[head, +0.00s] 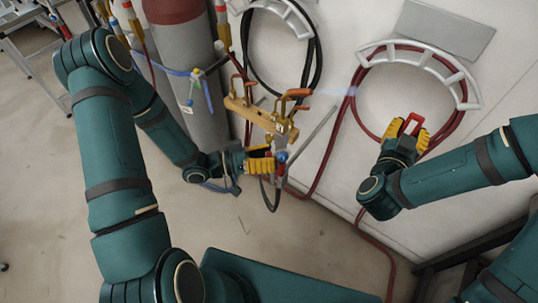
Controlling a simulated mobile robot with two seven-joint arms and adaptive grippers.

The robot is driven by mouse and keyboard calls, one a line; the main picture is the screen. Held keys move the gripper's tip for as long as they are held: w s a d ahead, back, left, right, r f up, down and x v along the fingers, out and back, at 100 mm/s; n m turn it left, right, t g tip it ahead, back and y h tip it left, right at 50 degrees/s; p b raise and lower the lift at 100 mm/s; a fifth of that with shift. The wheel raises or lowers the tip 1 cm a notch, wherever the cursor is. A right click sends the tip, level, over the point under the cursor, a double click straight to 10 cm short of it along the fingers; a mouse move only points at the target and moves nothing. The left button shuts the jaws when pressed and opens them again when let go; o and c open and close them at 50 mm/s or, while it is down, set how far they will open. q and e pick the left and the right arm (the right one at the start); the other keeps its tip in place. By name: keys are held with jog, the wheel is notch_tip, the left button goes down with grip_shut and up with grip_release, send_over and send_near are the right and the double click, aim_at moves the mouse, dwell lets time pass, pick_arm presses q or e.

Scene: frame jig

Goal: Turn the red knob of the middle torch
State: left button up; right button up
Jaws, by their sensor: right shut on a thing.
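Several torches with orange-brown parts hang at a brass holder (248,113) in the middle of the head view; which is the middle one is hard to tell. My right gripper (405,130) is shut on a red U-shaped handle (407,122), apart from the torches.
A grey cylinder with a dark red top (185,70) stands left of the torches. Black hose (318,60) and red hose (347,130) hang from white wall racks (420,52). A red hose runs down to the floor. Open floor (270,235) lies below the left gripper.

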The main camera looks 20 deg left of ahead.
pick_arm(q)
jog(key=v, duration=1.2)
jog(key=shift+f, duration=0.1)
dwell(0.4)
